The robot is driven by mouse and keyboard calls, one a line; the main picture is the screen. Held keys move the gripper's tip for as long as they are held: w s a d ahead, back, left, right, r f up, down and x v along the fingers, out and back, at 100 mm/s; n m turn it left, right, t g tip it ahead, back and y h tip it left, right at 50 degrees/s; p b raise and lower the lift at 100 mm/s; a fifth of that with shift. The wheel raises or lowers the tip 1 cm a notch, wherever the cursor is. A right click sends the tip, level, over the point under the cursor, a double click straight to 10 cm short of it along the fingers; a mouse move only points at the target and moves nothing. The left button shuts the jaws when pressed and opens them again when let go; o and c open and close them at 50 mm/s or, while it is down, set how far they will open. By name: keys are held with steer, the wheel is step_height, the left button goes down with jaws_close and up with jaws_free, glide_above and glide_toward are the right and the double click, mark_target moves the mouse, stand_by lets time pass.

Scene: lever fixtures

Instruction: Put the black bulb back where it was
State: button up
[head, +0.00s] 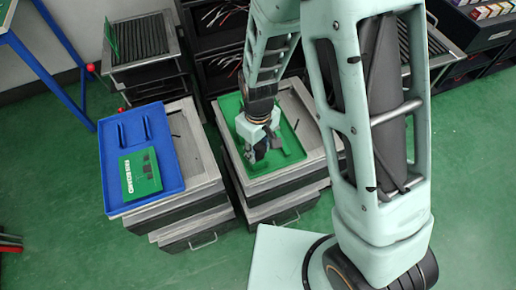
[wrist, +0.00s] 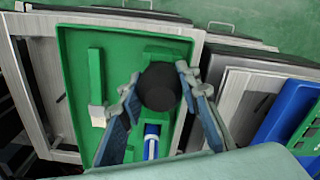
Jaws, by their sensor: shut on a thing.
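The black bulb (wrist: 160,88) shows in the wrist view as a round dark knob between the two fingers of my gripper (wrist: 160,78). The fingers are shut on its sides. Behind it is a green block (wrist: 166,54) on a green tray (wrist: 127,36). A blue and white cylinder (wrist: 151,142) shows just below the bulb, between the fingers. In the head view my gripper (head: 262,145) is low over the green tray (head: 229,107), and the bulb cannot be made out clearly there. Whether the bulb touches the green block is unclear.
A green bar with a white end (wrist: 96,88) lies left of the bulb in the tray. A blue tray (head: 160,125) with a green board (head: 140,174) stands on the left cart in the head view. A black rack (head: 143,37) stands behind.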

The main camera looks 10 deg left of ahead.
steer(key=shift+f, duration=0.1)
steer(key=o, duration=0.3)
steer(key=shift+f, duration=0.1)
steer(key=o, duration=0.4)
steer(key=shift+o, duration=0.2)
step_height(320, 180, up, 12)
steer(key=shift+r+p, duration=0.25)
steer(key=shift+p, duration=0.55)
